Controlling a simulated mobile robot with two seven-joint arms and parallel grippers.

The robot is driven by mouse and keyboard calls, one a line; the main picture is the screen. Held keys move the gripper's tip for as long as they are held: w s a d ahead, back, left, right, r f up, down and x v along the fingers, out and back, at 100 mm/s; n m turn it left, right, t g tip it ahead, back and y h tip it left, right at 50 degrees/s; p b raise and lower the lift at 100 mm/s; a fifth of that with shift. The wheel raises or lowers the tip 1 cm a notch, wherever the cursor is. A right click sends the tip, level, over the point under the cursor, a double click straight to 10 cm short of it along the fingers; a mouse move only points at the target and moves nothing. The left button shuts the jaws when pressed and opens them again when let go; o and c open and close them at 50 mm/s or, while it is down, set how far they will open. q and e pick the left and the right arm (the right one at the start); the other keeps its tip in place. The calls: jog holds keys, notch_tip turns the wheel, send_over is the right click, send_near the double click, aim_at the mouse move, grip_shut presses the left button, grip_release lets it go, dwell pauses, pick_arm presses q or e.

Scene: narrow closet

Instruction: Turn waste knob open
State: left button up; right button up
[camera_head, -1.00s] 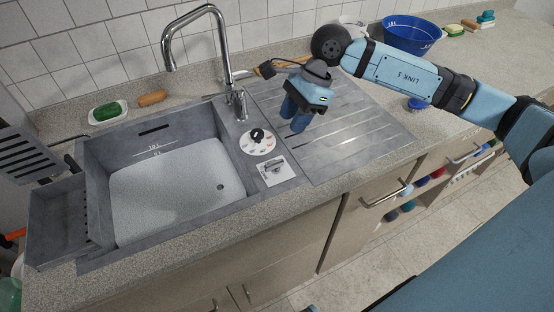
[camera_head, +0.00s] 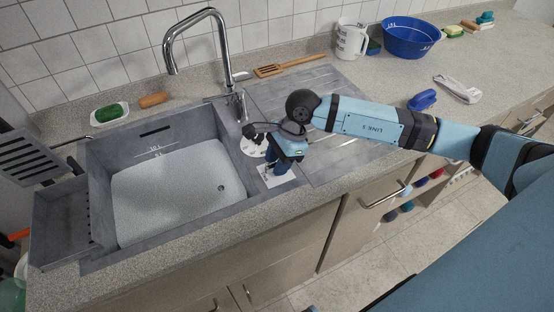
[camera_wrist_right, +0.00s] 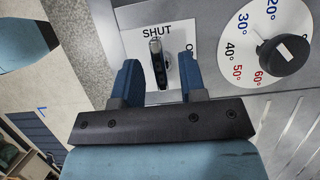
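The waste knob (camera_wrist_right: 157,60) is a small metallic lever on a white plate (camera_wrist_right: 135,42) marked SHUT at the top; a second label at the right is mostly hidden by a finger. The lever points up toward SHUT. My right gripper (camera_wrist_right: 159,66) is open, with one blue finger on each side of the lever and visible gaps. I cannot tell how deep the fingers reach. In the head view my right gripper (camera_head: 274,172) is over the plate (camera_head: 285,180) and hides the knob. My left gripper is not in view.
A temperature dial (camera_wrist_right: 309,24) with a black knob (camera_wrist_right: 283,55) sits right beside the plate. The grey sink (camera_head: 110,145) is to the left, with a tall tap (camera_head: 221,50) behind. The ribbed drainer (camera_head: 325,165) lies under my forearm. A blue basin (camera_head: 411,38) stands far back.

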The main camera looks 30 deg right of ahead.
grip_shut()
